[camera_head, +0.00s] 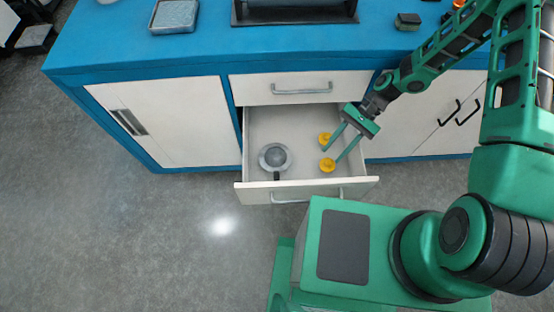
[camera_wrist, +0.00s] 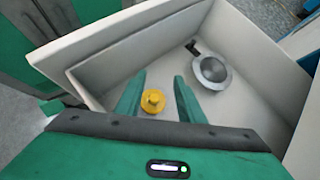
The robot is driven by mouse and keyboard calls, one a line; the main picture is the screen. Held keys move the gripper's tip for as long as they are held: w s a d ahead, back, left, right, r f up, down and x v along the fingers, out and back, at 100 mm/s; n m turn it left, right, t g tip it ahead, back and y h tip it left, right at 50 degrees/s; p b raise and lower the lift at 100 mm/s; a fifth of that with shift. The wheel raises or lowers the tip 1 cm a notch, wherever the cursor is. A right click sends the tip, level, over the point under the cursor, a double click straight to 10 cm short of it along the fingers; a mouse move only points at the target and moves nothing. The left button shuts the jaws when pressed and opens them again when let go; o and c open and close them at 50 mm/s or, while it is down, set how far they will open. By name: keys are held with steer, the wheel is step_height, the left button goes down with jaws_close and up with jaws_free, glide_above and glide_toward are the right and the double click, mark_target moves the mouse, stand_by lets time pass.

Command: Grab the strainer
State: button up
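The strainer (camera_head: 274,157) is a round grey metal bowl with a short dark handle. It lies in the left part of an open white drawer (camera_head: 310,187), its handle toward the drawer front. In the wrist view the strainer (camera_wrist: 211,69) is at the upper right, beyond my right fingertip and apart from it. My gripper (camera_head: 340,155) is open over the right part of the drawer, with its fingers pointing down and left. In the wrist view my gripper (camera_wrist: 158,82) shows its two green fingers spread, with nothing held between them.
Two yellow knob-like objects, one nearer (camera_head: 327,165) and one farther (camera_head: 324,138), are in the drawer by my fingers. One shows between the fingers in the wrist view (camera_wrist: 153,101). Drawer walls surround them. The closed upper drawer (camera_head: 255,88) and blue counter (camera_head: 120,45) are behind.

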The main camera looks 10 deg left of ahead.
mark_target(276, 163)
steer(key=s+a+f+y, duration=0.1)
steer(key=a+f, duration=0.1)
steer(key=a, duration=0.2)
steer(key=s+a+f+g+y, duration=0.1)
steer(key=s+a+f, duration=0.1)
steer(key=a, duration=0.3)
steer(key=s+a+f+y, duration=0.1)
steer(key=s+a+y, duration=0.1)
steer(key=a, duration=0.2)
steer(key=shift+a+f, duration=0.25)
steer(key=shift+f, duration=0.15)
steer(key=shift+s+x, duration=0.3)
steer(key=shift+x, duration=2.45)
steer(key=shift+d+r, duration=0.2)
jaws_close()
